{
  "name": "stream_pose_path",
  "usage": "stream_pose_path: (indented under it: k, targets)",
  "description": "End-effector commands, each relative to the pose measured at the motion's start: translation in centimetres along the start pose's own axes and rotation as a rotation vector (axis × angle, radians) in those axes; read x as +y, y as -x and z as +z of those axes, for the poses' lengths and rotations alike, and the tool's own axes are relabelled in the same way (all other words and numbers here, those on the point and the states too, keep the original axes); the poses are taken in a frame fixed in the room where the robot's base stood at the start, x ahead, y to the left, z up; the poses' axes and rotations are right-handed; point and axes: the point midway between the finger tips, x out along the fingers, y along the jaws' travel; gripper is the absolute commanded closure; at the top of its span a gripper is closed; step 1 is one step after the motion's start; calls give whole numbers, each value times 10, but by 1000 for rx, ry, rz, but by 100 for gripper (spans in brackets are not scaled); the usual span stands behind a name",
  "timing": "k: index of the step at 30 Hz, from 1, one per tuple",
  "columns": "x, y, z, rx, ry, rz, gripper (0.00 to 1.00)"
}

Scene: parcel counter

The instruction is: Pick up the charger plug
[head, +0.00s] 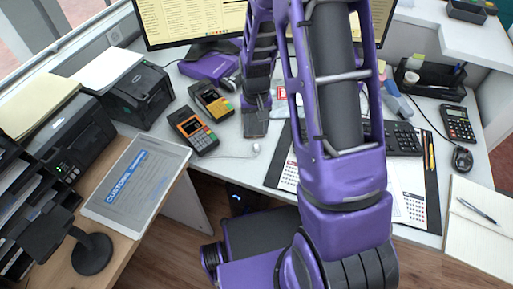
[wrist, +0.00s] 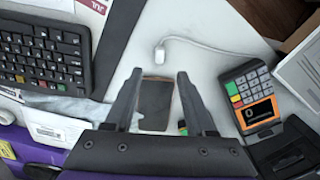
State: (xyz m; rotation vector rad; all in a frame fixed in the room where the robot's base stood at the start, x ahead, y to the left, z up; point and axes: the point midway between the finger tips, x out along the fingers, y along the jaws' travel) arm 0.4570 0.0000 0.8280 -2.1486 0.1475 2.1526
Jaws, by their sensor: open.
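The white charger plug (wrist: 160,54) lies on the light desktop with its white cable trailing to the right in the wrist view. In the head view the plug (head: 256,148) lies left of the dark desk mat. My gripper (wrist: 160,74) is open and empty above the desk, with the plug just beyond its fingertips in the wrist view. A dark flat object (wrist: 155,100), perhaps a phone, lies below and between the fingers. In the head view my gripper (head: 257,104) is partly hidden by my arm.
An orange card terminal (wrist: 250,92) lies to the right, and a black keyboard (wrist: 45,52) to the left, in the wrist view. A second terminal (head: 212,101) and a monitor (head: 190,22) stand farther back. Bare desktop surrounds the plug.

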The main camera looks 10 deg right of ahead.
Motion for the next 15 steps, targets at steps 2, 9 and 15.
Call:
stream_pose_path:
  k: [2,9,15]
  targets:
    - [0,-13,0,-2,0,0,45]
    - [0,-29,0,0,-1,0,45]
    - [0,-59,4,-2,-1,0,45]
